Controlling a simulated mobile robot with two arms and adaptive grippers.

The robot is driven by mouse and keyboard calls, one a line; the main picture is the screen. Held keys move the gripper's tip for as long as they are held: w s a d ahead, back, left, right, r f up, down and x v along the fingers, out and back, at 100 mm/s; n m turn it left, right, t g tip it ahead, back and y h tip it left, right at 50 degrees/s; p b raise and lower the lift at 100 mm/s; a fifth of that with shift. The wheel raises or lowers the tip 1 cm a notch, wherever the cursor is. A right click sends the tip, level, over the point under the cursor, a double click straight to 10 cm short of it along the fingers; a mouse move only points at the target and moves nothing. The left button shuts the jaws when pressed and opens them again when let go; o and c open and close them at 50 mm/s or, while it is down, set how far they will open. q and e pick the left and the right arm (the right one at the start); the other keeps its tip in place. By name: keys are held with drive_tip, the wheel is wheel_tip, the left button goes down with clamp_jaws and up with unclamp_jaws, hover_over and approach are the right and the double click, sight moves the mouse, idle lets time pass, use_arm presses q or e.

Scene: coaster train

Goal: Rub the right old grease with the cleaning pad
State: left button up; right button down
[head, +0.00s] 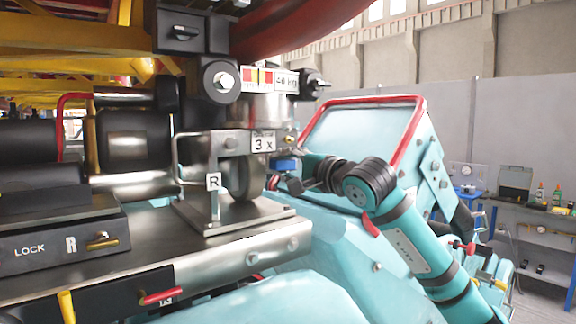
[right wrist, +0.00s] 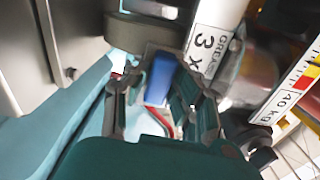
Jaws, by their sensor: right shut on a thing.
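My right gripper (head: 298,182) reaches in from the right and is shut on the blue cleaning pad (head: 285,164), beside the wheel assembly marked R. In the right wrist view, the pad (right wrist: 160,78) sits between the fingers of the gripper (right wrist: 162,95). A grey wheel (head: 240,178) stands in a metal bracket on the rail, just left of the pad. A label reading 3 x (head: 263,142) is above it; in the right wrist view this label (right wrist: 208,45) reads GREASE 3 X. I cannot make out the old grease itself. My left gripper is not in view.
An R sign on a bracket (head: 213,182) and a bent metal handle stand left of the wheel. A 40 kg label (head: 286,80) and dark knobs are above. The metal rail (head: 180,262) runs below. A workbench (head: 535,211) with bottles stands far right.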

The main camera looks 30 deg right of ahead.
drive_tip(key=shift+w, duration=0.2)
drive_tip(key=shift+d, duration=3.3)
drive_tip(key=shift+a, duration=3.45)
drive_tip(key=shift+d+b, duration=0.1)
drive_tip(key=shift+b, duration=0.25)
